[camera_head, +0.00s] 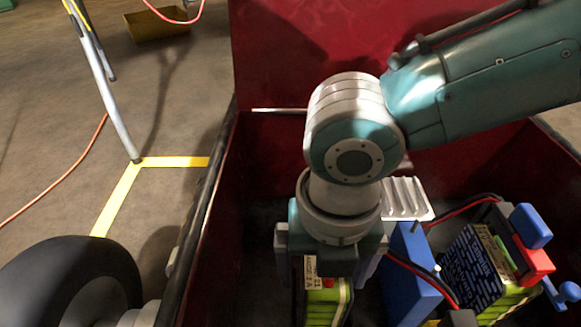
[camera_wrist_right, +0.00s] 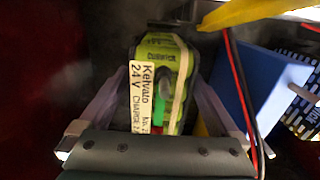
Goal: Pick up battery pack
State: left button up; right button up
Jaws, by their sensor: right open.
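A green and yellow pack with a white label, which I take for the battery pack (camera_head: 327,302), stands in the red bin below my right gripper. In the right wrist view the pack (camera_wrist_right: 165,75) shows a label reading "Kelvato 24 V" and lies between the two fingers. My right gripper (camera_head: 325,268) points down and is open, with one finger on each side of the pack. Whether either finger touches it I cannot tell. The gripper hides part of the pack in the head view. My left gripper is not in view.
The dark red bin (camera_head: 262,160) has high walls around the pack. Right of the gripper stand a blue block (camera_head: 405,280), a grey ribbed part (camera_head: 405,198) and a dark-sided green unit (camera_head: 480,265). Red and black cables (camera_wrist_right: 240,90) run close to the right finger.

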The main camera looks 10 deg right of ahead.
jog(key=shift+r, duration=0.1)
grip_shut()
dwell(0.7)
jog(key=shift+w, duration=0.1)
